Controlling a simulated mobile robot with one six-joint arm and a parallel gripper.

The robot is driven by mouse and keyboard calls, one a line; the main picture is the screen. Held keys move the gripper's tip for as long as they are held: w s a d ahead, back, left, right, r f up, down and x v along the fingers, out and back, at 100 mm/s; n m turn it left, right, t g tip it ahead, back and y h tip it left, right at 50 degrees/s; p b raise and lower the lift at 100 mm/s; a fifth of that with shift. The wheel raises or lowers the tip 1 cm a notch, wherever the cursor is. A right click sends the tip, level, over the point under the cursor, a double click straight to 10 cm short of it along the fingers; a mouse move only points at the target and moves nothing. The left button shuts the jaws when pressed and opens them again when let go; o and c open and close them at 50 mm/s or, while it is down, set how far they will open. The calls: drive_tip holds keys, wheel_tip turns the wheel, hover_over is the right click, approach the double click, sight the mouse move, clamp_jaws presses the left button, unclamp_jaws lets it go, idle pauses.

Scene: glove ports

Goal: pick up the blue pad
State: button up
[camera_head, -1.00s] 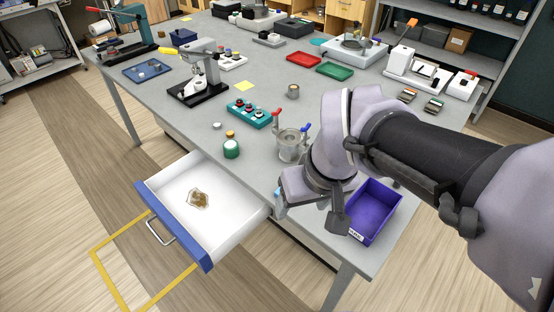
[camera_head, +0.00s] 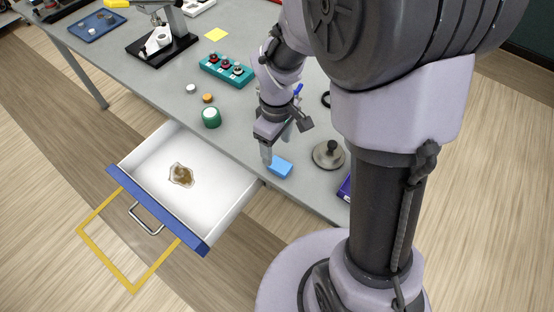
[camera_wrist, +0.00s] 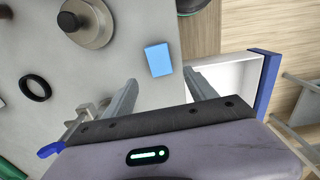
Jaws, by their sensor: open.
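The blue pad (camera_head: 280,167) lies flat on the grey table near its front edge, beside the open drawer. It also shows in the wrist view (camera_wrist: 158,59), just beyond the fingertips and about midway between them. My gripper (camera_head: 277,146) is open and empty, pointing down close to the pad.
A round metal weight with a knob (camera_head: 328,154) stands right of the pad. A purple bin (camera_head: 345,187) is partly hidden.

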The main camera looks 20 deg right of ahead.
sight(278, 164)
drive_tip(key=f+b, duration=0.1)
drive_tip(key=f, duration=0.2)
drive_tip(key=f+b, duration=0.2)
drive_tip(key=f, duration=0.2)
drive_tip(key=shift+s+d+f, duration=0.15)
drive_tip(key=shift+s, duration=0.05)
drive_tip(key=c, duration=1.4)
drive_tip(key=shift+r, duration=0.3)
drive_tip(key=shift+r+p, duration=0.3)
wheel_tip(278, 164, up, 3)
drive_tip(key=shift+f+p, duration=0.1)
drive_tip(key=shift+p, duration=0.7)
drive_tip(key=s+a+p, duration=0.1)
drive_tip(key=s+a, duration=0.2)
drive_tip(key=a, duration=0.4)
drive_tip(key=s+a+r+p, duration=0.1)
drive_tip(key=s+a, duration=0.3)
drive_tip(key=a, duration=0.3)
drive_tip(key=shift+s+r, duration=0.15)
drive_tip(key=shift+s, duration=0.1)
drive_tip(key=shift+a, duration=0.1)
